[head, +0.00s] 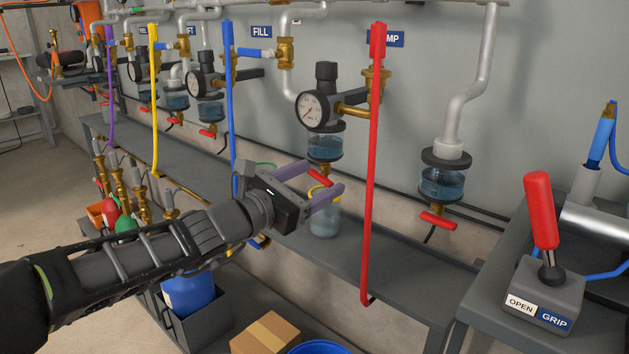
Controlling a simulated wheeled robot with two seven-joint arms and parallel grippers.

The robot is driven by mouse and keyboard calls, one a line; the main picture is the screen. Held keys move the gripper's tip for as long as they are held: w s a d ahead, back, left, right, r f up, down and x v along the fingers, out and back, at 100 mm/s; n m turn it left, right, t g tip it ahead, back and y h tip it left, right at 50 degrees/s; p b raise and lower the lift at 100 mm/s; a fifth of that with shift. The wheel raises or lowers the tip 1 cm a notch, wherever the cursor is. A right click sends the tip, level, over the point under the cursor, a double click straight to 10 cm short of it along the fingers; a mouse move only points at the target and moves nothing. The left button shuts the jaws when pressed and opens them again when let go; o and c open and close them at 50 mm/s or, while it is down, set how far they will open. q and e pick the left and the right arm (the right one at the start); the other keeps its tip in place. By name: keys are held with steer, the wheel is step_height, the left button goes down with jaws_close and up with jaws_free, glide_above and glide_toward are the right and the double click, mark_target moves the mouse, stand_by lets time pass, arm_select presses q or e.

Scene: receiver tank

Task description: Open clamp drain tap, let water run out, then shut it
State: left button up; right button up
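The CLAMP sign (387,39) is partly covered by a red hose (370,180). Below and left of it, a gauge (313,110) and a bowl with bluish water (325,149) hang on the wall. Under this bowl is a drain tap with a red handle (320,177). A clear jar (325,222) with a yellow rim is below the tap. My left gripper (324,175) is open, its two purple fingers pointing right, one on each side of the red handle in the picture. I cannot tell whether they touch it. My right gripper is out of view.
Another water bowl (442,186) with a red tap handle (438,220) hangs to the right. A red lever stands on a box marked OPEN and GRIP (545,295). The grey bench (415,275) runs below. A cardboard box (265,335) is at the bottom.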

arm_select(q)
steer(key=shift+o, duration=0.4)
steer(key=shift+s+a, duration=0.2)
steer(key=p+v, duration=0.2)
steer(key=v, duration=0.5)
steer(key=shift+s, duration=0.1)
